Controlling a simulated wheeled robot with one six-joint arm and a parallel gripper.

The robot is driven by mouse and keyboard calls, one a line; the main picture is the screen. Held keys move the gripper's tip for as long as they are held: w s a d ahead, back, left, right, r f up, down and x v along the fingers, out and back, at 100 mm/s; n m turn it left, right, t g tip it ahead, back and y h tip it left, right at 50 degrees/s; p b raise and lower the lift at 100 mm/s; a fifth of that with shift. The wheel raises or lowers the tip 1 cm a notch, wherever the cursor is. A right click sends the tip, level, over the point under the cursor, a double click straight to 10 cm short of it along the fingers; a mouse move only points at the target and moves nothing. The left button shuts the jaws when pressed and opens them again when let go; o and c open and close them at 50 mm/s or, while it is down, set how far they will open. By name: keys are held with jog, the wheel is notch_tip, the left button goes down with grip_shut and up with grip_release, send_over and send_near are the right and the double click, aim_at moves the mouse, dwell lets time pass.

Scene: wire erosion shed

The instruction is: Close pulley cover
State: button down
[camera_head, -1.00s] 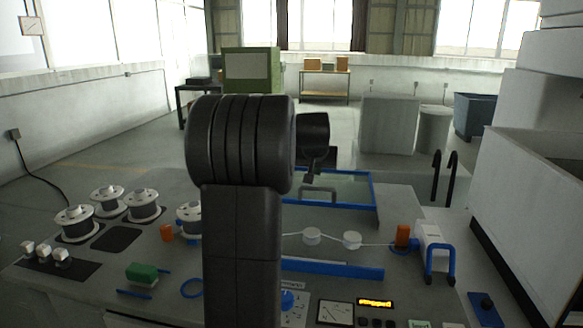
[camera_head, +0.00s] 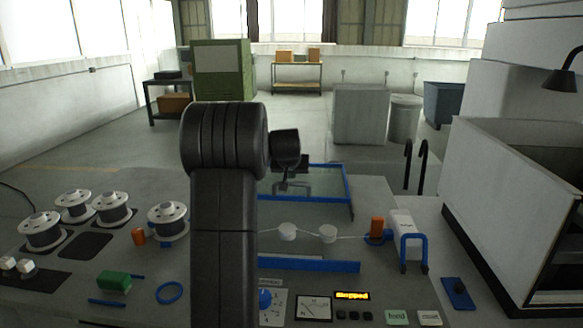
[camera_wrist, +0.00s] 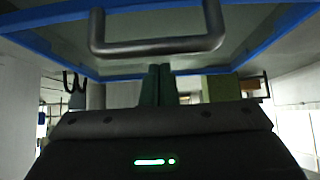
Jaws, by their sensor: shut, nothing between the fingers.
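The pulley cover (camera_head: 347,184) is a clear panel in a blue frame, standing open behind the pulleys in the head view. Its grey bar handle shows large in the wrist view (camera_wrist: 160,46), with the blue frame (camera_wrist: 50,59) around it. My gripper (camera_wrist: 157,75) has its green fingers together and empty, just below the handle in that picture. I cannot tell whether they touch it. In the head view my dark wrist (camera_head: 285,148) is over the cover's far edge, and my arm hides part of the cover. Two white pulleys (camera_head: 287,232) (camera_head: 327,234) lie exposed with a wire across them.
A blue bar (camera_head: 320,266) edges the pulley area in front. An orange block (camera_head: 377,227) and a white unit with a blue bracket (camera_head: 414,246) stand right. Several wire spools (camera_head: 112,208) stand left. A large white machine (camera_head: 500,200) bounds the right side.

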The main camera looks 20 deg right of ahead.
jog(key=shift+s+a+f, duration=0.25)
jog(key=shift+s+a, duration=0.05)
jog(key=shift+s, duration=0.35)
jog(key=shift+s+a, duration=0.1)
jog(key=shift+s, duration=0.1)
jog(key=s+a+b, duration=0.2)
jog(key=s+a, duration=0.1)
jog(key=s, duration=0.5)
jog(key=s+a+b, duration=0.3)
jog(key=s+a, duration=0.1)
jog(key=s, duration=0.3)
jog(key=s+a+b, duration=0.3)
jog(key=s+a, duration=0.1)
jog(key=s, duration=0.4)
jog(key=shift+s+a+f, duration=0.1)
jog(key=shift+s+a, duration=0.1)
jog(key=shift+s, duration=0.15)
jog(key=shift+s+a, duration=0.1)
jog(key=shift+s+f, duration=0.1)
jog(key=shift+f, duration=0.05)
